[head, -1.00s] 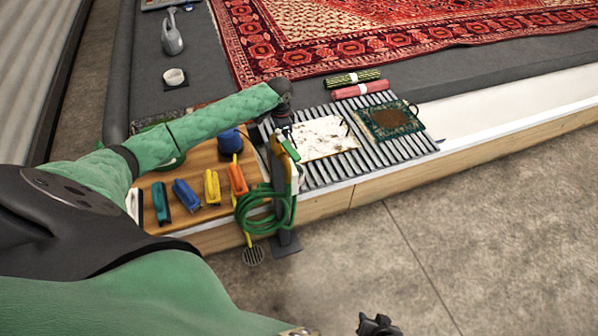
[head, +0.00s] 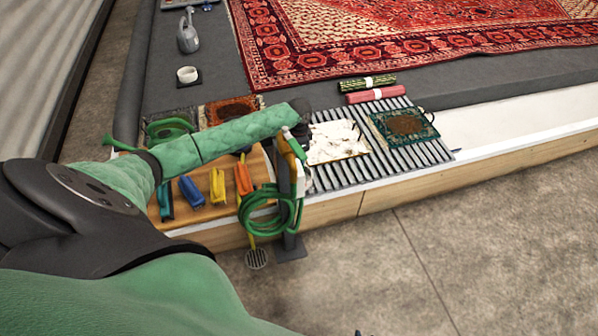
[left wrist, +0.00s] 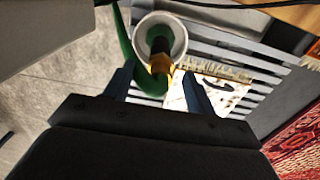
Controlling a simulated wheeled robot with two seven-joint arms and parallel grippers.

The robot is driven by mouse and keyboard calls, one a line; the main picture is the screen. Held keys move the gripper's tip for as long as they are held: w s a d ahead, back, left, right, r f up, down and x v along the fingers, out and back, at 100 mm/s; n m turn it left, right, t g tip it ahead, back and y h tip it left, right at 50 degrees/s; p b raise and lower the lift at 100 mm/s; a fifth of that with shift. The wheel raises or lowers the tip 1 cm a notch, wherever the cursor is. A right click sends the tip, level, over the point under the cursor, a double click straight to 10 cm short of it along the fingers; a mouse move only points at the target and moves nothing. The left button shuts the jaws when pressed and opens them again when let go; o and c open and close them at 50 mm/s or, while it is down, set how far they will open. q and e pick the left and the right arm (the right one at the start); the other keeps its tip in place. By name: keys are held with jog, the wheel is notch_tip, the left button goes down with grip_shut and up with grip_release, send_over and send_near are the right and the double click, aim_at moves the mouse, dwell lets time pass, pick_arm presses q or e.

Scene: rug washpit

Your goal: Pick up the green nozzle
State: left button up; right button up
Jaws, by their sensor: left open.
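My left gripper (left wrist: 158,90) is open, with one dark finger on each side of the view's middle. In the left wrist view, the nozzle, with a yellow-orange collar (left wrist: 160,63) and green below it, shows in front of a round white cup (left wrist: 178,32), between and just beyond the fingers. I cannot tell whether the fingers touch it. In the head view my left gripper (head: 298,135) is over the top of the hose stand, largely hiding the nozzle. A coiled green hose (head: 270,215) hangs on the stand.
A wooden board (head: 205,212) with colored brushes (head: 218,187) lies left of the stand. A slatted grey rack (head: 385,155) with a white sample (head: 337,142) and a green-bordered one (head: 405,126) lies right.

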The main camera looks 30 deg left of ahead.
pick_arm(q)
notch_tip(320, 180, down, 3)
jog(key=shift+r, duration=0.15)
jog(key=c, duration=1.1)
jog(key=shift+r, duration=0.1)
